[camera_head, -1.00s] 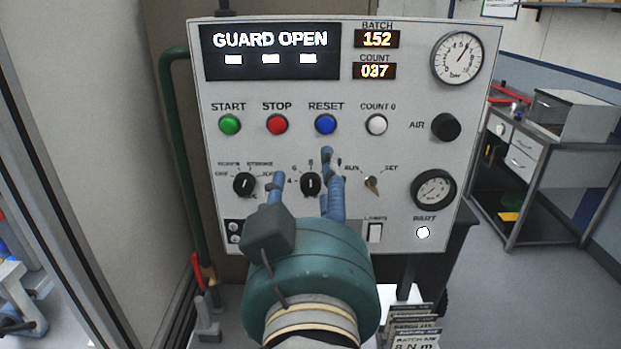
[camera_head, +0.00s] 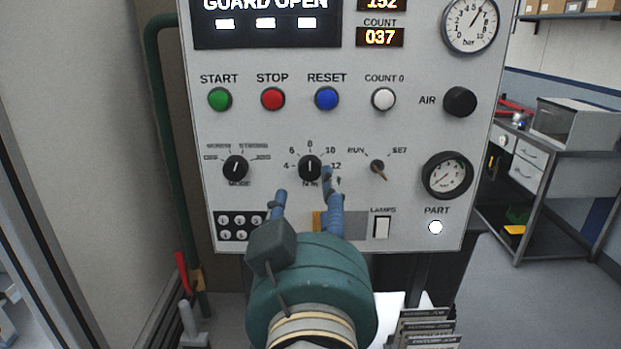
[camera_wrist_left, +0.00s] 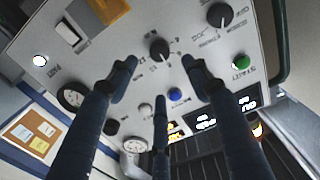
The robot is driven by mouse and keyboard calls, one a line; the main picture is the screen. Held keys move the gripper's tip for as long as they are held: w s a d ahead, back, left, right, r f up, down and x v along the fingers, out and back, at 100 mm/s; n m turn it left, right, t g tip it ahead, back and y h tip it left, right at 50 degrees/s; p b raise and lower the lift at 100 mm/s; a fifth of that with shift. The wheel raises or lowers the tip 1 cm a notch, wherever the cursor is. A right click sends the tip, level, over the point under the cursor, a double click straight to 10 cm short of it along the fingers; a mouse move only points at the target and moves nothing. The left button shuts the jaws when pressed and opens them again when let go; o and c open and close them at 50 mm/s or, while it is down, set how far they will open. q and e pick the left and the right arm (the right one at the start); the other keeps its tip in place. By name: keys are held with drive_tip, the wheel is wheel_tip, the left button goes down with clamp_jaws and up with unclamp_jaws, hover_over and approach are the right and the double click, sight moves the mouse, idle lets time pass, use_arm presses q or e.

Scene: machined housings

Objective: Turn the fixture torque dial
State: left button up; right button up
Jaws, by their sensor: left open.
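The torque dial (camera_head: 310,168) is a black round knob marked N m, with a scale from 4 to 12 around it. Its white pointer line stands about upright, toward 8. My left gripper (camera_head: 304,184), with blue fingers on a teal body, is open just below the dial in the head view. One finger overlaps the scale near 12. In the left wrist view the dial (camera_wrist_left: 159,50) shows between and beyond the spread fingertips (camera_wrist_left: 159,64), and nothing is gripped. I cannot tell the exact gap to the panel. My right gripper is not in view.
The mode knob (camera_head: 236,168) is left of the dial and the RUN/SET key switch (camera_head: 378,168) is right of it. START (camera_head: 219,99), STOP, RESET (camera_head: 326,98) and COUNT 0 buttons are above. Batch cards (camera_head: 425,328) stand below right.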

sight(310, 169)
use_arm(q)
drive_tip(key=w, duration=0.8)
drive_tip(key=shift+w+a+r+p, duration=0.1)
drive_tip(key=shift+a+p, duration=0.05)
drive_tip(key=shift+p, duration=0.2)
drive_tip(key=shift+w, duration=0.55)
drive_tip(key=c, duration=1.1)
